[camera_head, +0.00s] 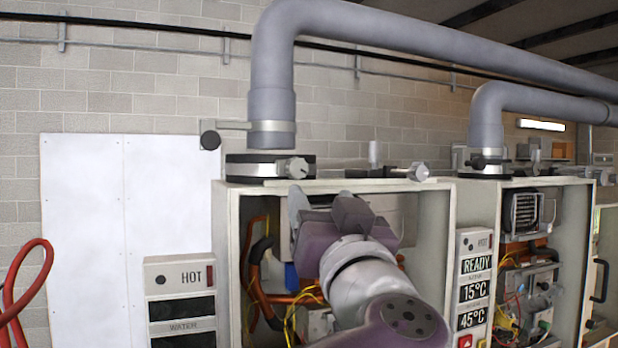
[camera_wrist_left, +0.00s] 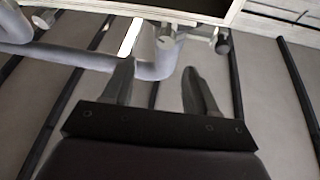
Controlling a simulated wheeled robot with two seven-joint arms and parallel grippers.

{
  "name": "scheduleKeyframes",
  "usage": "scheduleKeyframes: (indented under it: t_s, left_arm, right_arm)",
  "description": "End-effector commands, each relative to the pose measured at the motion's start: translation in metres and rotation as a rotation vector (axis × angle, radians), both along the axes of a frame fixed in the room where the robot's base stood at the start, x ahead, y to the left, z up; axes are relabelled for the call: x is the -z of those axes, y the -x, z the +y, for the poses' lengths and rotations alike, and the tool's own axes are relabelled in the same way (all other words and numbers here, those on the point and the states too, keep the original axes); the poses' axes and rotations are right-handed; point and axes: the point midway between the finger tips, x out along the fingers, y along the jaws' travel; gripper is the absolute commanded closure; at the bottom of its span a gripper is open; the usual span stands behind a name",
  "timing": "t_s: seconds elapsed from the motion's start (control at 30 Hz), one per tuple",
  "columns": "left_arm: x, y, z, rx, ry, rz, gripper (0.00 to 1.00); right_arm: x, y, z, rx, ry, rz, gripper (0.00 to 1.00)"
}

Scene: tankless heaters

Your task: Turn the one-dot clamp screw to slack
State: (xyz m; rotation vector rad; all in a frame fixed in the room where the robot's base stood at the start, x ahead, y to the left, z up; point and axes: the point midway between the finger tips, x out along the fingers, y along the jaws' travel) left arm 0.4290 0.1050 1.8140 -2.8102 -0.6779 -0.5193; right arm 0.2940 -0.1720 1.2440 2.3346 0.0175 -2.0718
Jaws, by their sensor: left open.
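A grey clamp screw knob (camera_head: 297,168) sits on the front of the dark clamp collar (camera_head: 250,167) at the foot of the large flue pipe. A second similar knob (camera_head: 420,171) sticks out further right on the cabinet top. I cannot read dots on either. My left gripper (camera_head: 322,207) is open and empty, in front of the open cabinet just below the first knob and apart from it. My right gripper is not in view.
The large grey flue pipe (camera_head: 272,75) rises and bends right. The heater cabinet (camera_head: 445,235) is open, with copper pipes and wires inside. A second heater (camera_head: 575,260) stands right. A red hose (camera_head: 25,290) hangs far left.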

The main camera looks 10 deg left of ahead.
Motion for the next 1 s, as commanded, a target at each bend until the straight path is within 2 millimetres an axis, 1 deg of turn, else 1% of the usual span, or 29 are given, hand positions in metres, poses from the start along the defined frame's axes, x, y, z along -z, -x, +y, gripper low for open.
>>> scheduleKeyframes:
  t_s: [0.03, 0.1, 0.17, 0.23, 0.37, 0.47, 0.6, 0.7, 0.8, 1.0]
  left_arm:
    - [0.003, 0.002, 0.007, -0.056, -0.025, 0.029, 0.42]
    - [0.005, 0.005, 0.014, -0.117, -0.071, 0.061, 0.42]
    - [0.003, 0.004, 0.016, -0.139, -0.099, 0.076, 0.42]
    - [-0.002, -0.001, 0.020, -0.148, -0.114, 0.084, 0.42]
    - [-0.017, -0.024, 0.034, -0.151, -0.116, 0.083, 0.42]
    - [-0.029, -0.046, 0.047, -0.151, -0.116, 0.083, 0.42]
    - [-0.037, -0.071, 0.061, -0.146, -0.116, 0.083, 0.42]
    - [-0.041, -0.084, 0.068, -0.145, -0.115, 0.082, 0.42]
    - [-0.042, -0.091, 0.072, -0.143, -0.115, 0.081, 0.42]
    - [-0.042, -0.096, 0.075, -0.141, -0.115, 0.081, 0.42]
  right_arm:
    - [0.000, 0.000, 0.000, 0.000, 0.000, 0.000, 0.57]
    - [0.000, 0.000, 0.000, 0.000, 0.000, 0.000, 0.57]
    - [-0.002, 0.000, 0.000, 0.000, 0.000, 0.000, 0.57]
    - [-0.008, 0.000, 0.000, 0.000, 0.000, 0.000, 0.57]
    - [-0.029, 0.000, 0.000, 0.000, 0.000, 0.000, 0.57]
    - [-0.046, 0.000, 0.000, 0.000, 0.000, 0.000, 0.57]
    - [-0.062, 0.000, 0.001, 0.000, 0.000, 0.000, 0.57]
    - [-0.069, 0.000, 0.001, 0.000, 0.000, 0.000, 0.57]
    - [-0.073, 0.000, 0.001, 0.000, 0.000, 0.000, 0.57]
    - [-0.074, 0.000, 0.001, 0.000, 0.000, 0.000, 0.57]
